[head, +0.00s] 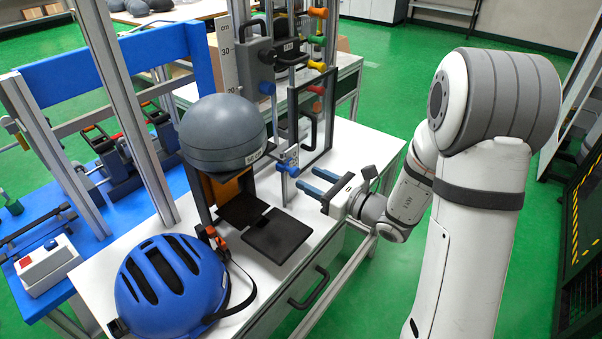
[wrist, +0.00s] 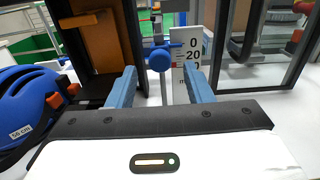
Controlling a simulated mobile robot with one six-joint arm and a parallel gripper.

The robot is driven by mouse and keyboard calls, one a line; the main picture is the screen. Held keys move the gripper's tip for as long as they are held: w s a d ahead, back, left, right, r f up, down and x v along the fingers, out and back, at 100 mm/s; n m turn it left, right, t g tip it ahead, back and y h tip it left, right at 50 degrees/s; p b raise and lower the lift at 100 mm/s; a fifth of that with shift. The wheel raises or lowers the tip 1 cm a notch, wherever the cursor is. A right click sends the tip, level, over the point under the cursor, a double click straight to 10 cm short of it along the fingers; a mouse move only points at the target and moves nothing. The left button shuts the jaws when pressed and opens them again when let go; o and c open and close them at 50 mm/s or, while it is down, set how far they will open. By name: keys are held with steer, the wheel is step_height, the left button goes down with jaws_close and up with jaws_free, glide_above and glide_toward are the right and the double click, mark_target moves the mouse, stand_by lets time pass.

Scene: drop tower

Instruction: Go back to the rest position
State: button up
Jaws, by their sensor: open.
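My gripper (head: 318,182) is open and empty, with two blue fingers pointing left above the white bench top. In the wrist view the gripper (wrist: 160,88) shows both fingers apart with nothing between them. Beyond the fingers is a blue knob (wrist: 159,60) on a post; the head view also shows this blue knob (head: 288,167) just left of the fingertips. The fingers look apart from it, though the exact gap is hard to tell.
A blue helmet (head: 172,287) lies on the white bench (head: 343,160) at front left. A dark plate (head: 277,237) lies near the bench front. A scale (wrist: 193,58) stands behind. Green floor (head: 400,75) is clear beyond the bench.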

steer(key=shift+v, duration=0.95)
steer(key=s+a+r+n+g+h+p, duration=0.2)
steer(key=s+r+n+g+p, duration=0.3)
steer(key=s+n, duration=0.35)
steer(key=s+a+r+n+g+h+p, duration=0.2)
steer(key=s+r+n+g+p, duration=0.15)
steer(key=s+n+g, duration=0.45)
steer(key=s+d+r+n+t+h+p, duration=0.2)
steer(key=d+r+n+h+p, duration=0.1)
steer(key=d, duration=0.4)
steer(key=s+d+r+n+t+h+p, duration=0.2)
steer(key=s+d+r+n+h+p, duration=0.1)
steer(key=d+r+n+h, duration=0.3)
steer(key=shift+d+t+h, duration=0.3)
steer(key=shift+d+h, duration=0.25)
steer(key=shift+h, duration=0.05)
steer(key=shift+r, duration=0.1)
